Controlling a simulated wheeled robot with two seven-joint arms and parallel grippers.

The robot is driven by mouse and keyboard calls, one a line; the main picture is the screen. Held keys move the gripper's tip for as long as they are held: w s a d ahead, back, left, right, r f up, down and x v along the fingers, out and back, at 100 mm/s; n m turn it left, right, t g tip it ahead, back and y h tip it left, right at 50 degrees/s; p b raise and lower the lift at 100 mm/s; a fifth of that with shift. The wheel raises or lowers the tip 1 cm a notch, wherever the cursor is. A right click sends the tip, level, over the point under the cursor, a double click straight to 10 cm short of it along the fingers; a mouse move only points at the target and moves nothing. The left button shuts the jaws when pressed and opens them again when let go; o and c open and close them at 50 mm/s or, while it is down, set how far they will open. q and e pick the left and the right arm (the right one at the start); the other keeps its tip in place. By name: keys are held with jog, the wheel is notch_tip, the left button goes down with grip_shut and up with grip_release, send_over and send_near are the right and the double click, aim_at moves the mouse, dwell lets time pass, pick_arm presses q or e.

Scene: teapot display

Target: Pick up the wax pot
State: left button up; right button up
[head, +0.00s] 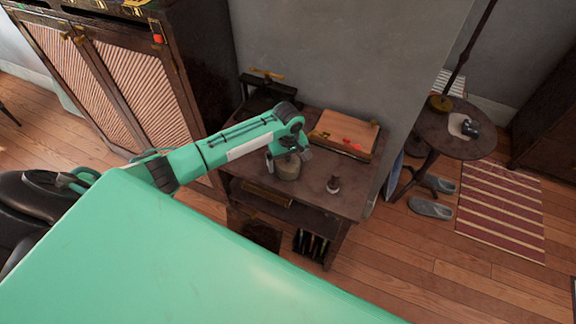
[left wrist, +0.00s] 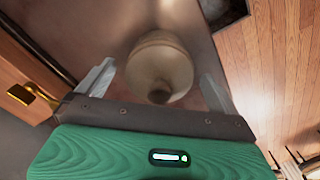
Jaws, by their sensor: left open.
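The wax pot (head: 288,170) is a small round beige-grey pot standing on the dark wooden side table (head: 345,205). My left gripper (head: 287,156) is above it, pointing down, and hides part of its top. In the left wrist view the pot (left wrist: 160,62) shows between the two spread fingers (left wrist: 155,84), with a gap on each side. The left gripper is open and empty. My right gripper is not in view.
A wooden board (head: 345,130) with red items lies behind. A dark scale-like device (head: 265,90) is at the table's back left. Bare tabletop lies toward the front right.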

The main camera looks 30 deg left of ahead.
pick_arm(q)
jog(key=shift+f, duration=0.95)
jog(key=shift+c, duration=0.2)
jog(key=c, duration=1.3)
jog(key=shift+r, duration=0.1)
